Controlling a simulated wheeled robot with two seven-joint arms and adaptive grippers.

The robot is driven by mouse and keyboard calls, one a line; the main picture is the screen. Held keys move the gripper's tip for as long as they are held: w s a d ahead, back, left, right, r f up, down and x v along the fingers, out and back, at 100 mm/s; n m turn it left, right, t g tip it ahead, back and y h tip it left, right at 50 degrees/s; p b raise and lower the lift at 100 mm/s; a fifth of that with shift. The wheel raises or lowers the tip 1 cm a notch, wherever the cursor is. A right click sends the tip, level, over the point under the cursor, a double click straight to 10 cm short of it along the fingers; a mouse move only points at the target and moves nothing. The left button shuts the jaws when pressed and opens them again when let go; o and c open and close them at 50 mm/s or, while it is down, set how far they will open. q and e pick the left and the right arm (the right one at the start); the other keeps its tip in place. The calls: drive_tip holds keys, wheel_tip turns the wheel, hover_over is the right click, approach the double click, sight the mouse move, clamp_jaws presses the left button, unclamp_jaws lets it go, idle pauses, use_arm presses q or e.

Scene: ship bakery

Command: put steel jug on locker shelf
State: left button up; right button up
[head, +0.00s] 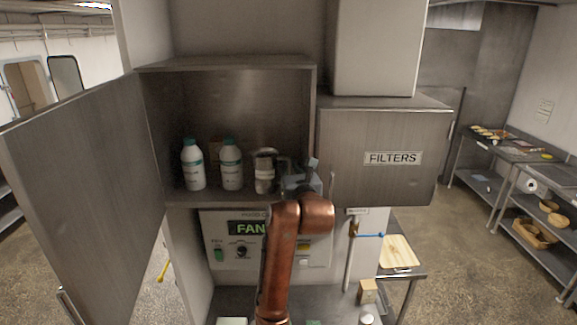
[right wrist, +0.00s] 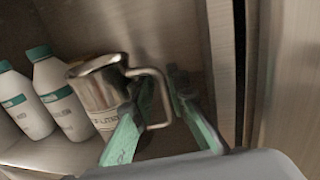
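The steel jug (head: 264,172) is a shiny metal jug with a pale label and a side handle. It appears to stand upright on the shelf of the open locker (head: 225,64), right of two bottles. In the right wrist view the jug (right wrist: 98,92) has its handle toward me. My right gripper (head: 302,178) reaches into the locker at the jug's right. In the wrist view its green-padded fingers (right wrist: 163,95) are spread, one on each side of the handle's outer bar, with gaps showing. The gripper partly covers the handle in the head view. My left gripper is not in view.
White bottles with green caps (head: 192,165) (head: 231,165) stand left of the jug. The locker door (head: 85,185) is swung open to the left. A closed FILTERS locker (head: 375,165) adjoins on the right. A FAN control panel (head: 225,240) is below.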

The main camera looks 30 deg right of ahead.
drive_tip(key=b+v, duration=0.4)
drive_tip(key=v, duration=0.7)
drive_tip(key=shift+s+a+b, duration=0.15)
drive_tip(key=shift+s+b, duration=0.15)
